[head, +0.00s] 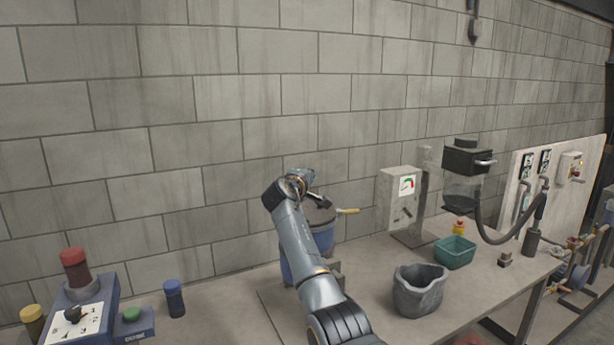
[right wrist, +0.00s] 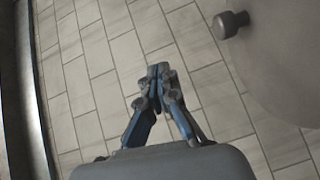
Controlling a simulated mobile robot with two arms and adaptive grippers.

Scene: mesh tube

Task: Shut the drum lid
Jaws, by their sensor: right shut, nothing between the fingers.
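The drum (head: 287,270) is a blue vessel on the bench, mostly hidden behind my right arm. Its grey lid (head: 321,216) shows beside my gripper, with a yellow handle (head: 348,211) sticking out to the right; how far the lid stands open I cannot tell. My right gripper (head: 318,201) is over the drum area, shut and empty. In the right wrist view the shut fingers (right wrist: 158,76) point at the block wall. A large pale rounded surface with a dark knob (right wrist: 231,24) fills the upper right there; it may be the lid. My left gripper is not in view.
A grey gauge box (head: 399,190), a lumpy grey pot (head: 420,290) and a teal bin (head: 455,251) stand right of the drum. A control box (head: 90,312) and blue cylinder (head: 174,298) stand left. The block wall is close behind.

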